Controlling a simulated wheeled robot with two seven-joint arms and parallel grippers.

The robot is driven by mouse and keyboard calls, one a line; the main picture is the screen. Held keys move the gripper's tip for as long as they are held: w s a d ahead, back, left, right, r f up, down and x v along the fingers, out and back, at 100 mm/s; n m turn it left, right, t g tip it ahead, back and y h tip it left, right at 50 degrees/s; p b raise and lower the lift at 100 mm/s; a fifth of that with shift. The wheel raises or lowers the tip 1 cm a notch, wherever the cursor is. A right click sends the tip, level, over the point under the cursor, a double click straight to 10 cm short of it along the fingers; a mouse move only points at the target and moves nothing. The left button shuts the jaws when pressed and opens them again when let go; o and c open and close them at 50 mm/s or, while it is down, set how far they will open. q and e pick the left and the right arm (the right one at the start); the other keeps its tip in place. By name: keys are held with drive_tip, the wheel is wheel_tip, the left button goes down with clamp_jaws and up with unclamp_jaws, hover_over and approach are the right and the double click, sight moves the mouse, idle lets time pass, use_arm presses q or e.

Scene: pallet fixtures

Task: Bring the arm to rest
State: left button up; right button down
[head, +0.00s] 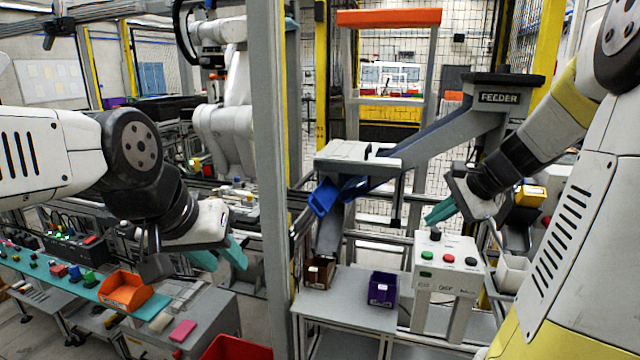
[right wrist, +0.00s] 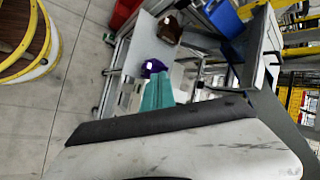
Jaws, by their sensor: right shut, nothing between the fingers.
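My right gripper (head: 432,218) has teal fingers. It hangs empty in the air above and beside the white control box (head: 446,262) with its coloured buttons. In the right wrist view its teal fingers (right wrist: 158,92) are together with nothing between them. My left gripper (head: 226,260) is at the left of the head view, in front of the grey post. Its two teal fingers look spread apart, and no object shows between them.
The feeder chute (head: 440,135) slopes down between the arms, with a blue bin (head: 322,198) at its lower end. A brown bin (head: 319,272) and a purple bin (head: 383,289) are on the grey table (head: 345,312). An orange tray (head: 128,290) lies at left. A grey post (head: 270,180) stands near my left gripper.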

drive_tip(key=s+a+r+n+h, duration=0.1)
drive_tip(key=s+a+n, duration=0.5)
drive_tip(key=s, duration=0.3)
drive_tip(key=s+a+r+n+h, duration=0.1)
drive_tip(key=s+a+r+n, duration=0.1)
drive_tip(key=s+a+n, duration=0.4)
drive_tip(key=s+n, duration=0.2)
drive_tip(key=s, duration=0.1)
drive_tip(key=shift+s+a+n, duration=0.35)
drive_tip(key=shift+n, duration=0.05)
idle(0.9)
